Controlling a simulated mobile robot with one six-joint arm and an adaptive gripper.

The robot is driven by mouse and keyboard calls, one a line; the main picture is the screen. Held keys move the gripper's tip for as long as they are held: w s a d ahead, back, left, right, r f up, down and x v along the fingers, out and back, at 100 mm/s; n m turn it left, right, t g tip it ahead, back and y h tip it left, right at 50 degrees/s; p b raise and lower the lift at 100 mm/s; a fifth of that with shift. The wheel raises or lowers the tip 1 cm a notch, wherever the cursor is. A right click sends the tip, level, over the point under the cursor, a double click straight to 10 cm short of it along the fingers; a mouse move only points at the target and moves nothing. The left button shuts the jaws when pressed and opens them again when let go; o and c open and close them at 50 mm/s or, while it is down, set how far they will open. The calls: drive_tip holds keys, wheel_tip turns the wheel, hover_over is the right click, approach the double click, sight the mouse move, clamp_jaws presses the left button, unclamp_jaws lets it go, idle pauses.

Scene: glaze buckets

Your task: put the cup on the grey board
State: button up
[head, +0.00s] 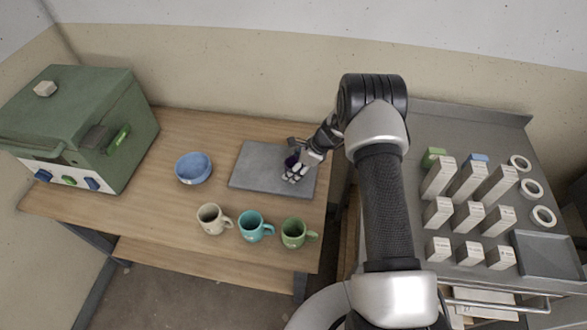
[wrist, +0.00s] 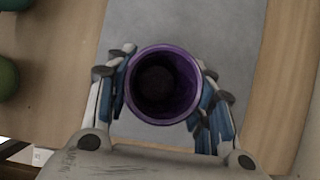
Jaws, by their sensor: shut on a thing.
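A purple cup (wrist: 133,92) is between the fingers of my gripper (wrist: 165,95) in the wrist view, its round mouth facing the camera and its inside dark. In the head view my gripper (head: 297,171) is over the right part of the grey board (head: 255,165), and only a small dark purple part of the cup (head: 291,161) shows beside the fingers. The grey board also lies behind the cup in the wrist view (wrist: 185,25). I cannot tell whether the cup's base touches the board.
A beige mug (head: 210,218), a teal mug (head: 251,227) and a green mug (head: 293,233) stand along the table's front edge. A blue bowl (head: 193,168) is left of the board, with a green kiln (head: 85,125) beyond it. Boxes and rings fill the cart (head: 440,120) at right.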

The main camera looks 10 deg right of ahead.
drive_tip(key=o, duration=1.2)
